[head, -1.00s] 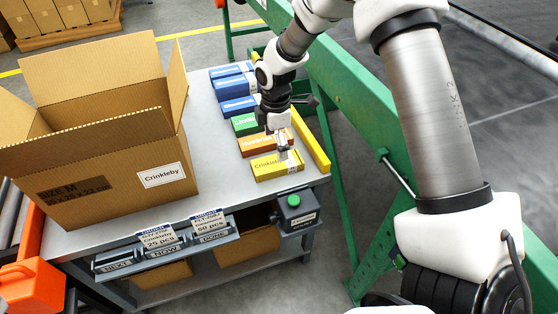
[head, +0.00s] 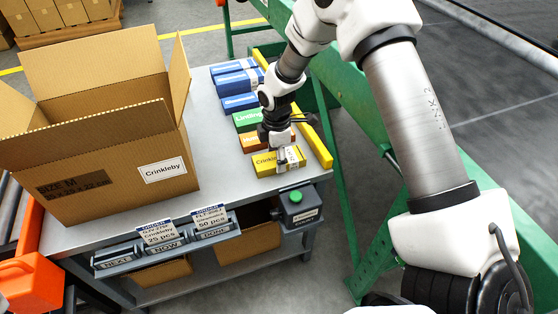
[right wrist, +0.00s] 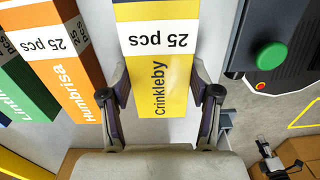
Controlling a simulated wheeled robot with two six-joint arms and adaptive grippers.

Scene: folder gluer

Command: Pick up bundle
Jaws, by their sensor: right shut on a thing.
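The yellow Crinkleby bundle (head: 265,163) with a white band lies on the grey table, at the near end of a row of bundles. In the right wrist view the yellow bundle (right wrist: 158,75) shows its "25 pcs" band and the name Crinkleby. My right gripper (head: 287,160) is lowered onto it from above, with its fingers shut on the bundle's two long sides. The right wrist view shows one finger of the gripper (right wrist: 162,88) on each side. I cannot tell whether the bundle is clear of the table. My left gripper is not in view.
An orange Humbrisa bundle (head: 252,141), a green bundle (head: 246,120) and several blue bundles (head: 236,82) lie behind. A large open carton (head: 115,165) labelled Crinkleby stands at left. A yellow rail (head: 324,150) borders the right edge. A green button box (head: 297,204) sits at the front.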

